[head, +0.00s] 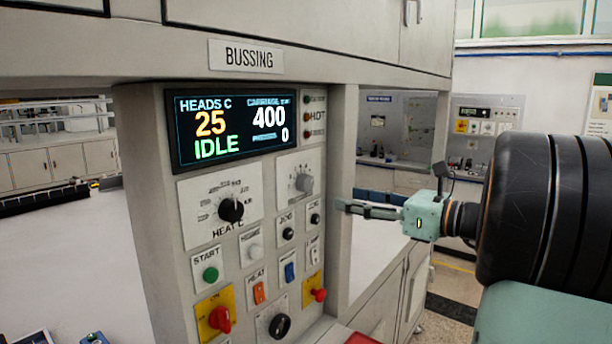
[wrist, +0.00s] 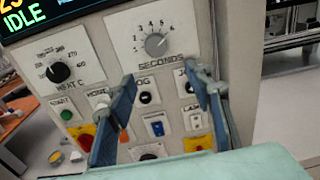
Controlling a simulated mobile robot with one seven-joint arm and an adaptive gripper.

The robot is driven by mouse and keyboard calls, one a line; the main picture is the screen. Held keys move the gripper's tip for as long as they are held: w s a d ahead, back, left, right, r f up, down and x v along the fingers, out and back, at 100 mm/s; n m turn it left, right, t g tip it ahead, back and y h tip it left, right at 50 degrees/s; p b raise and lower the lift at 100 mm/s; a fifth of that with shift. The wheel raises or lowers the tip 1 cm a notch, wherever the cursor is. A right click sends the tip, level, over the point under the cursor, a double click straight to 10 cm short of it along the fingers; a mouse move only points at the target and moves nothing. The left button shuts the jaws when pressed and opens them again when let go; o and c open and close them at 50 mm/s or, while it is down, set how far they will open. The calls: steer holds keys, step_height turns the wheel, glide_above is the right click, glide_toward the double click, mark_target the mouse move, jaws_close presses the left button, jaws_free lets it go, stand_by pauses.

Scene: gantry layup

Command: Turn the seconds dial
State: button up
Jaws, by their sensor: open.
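The seconds dial is a grey knob (wrist: 156,44) on a white plate with numbers around it and the word SECONDS below. In the head view the same seconds dial (head: 304,184) sits on the upper right of the panel, under the screen. My gripper (head: 341,206) is to the right of the panel in the head view, its fingers pointing left. In the wrist view my gripper (wrist: 160,76) is open and empty, its two blue-grey fingers apart below the dial. The fingers do not appear to touch the dial. No part of the dial is hidden in the wrist view.
A black HEAT C knob (wrist: 59,72) is left of the dial. The screen (head: 235,128) reads 25, IDLE, 400 and 0. Small JOG knobs, a blue switch (wrist: 157,129), a green START button (head: 210,274) and red knobs on yellow plates (head: 220,319) lie lower on the panel.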

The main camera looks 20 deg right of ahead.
mark_target(309, 185)
steer(key=x, duration=0.3)
steer(key=r+p+x, duration=0.1)
steer(key=x, duration=0.3)
steer(key=p+x, duration=0.1)
steer(key=x, duration=0.2)
steer(key=shift+w+a+r, duration=0.15)
steer(key=shift+w+a, duration=0.05)
steer(key=shift+a, duration=0.15)
steer(key=shift+c, duration=0.4)
steer(key=c, duration=1.1)
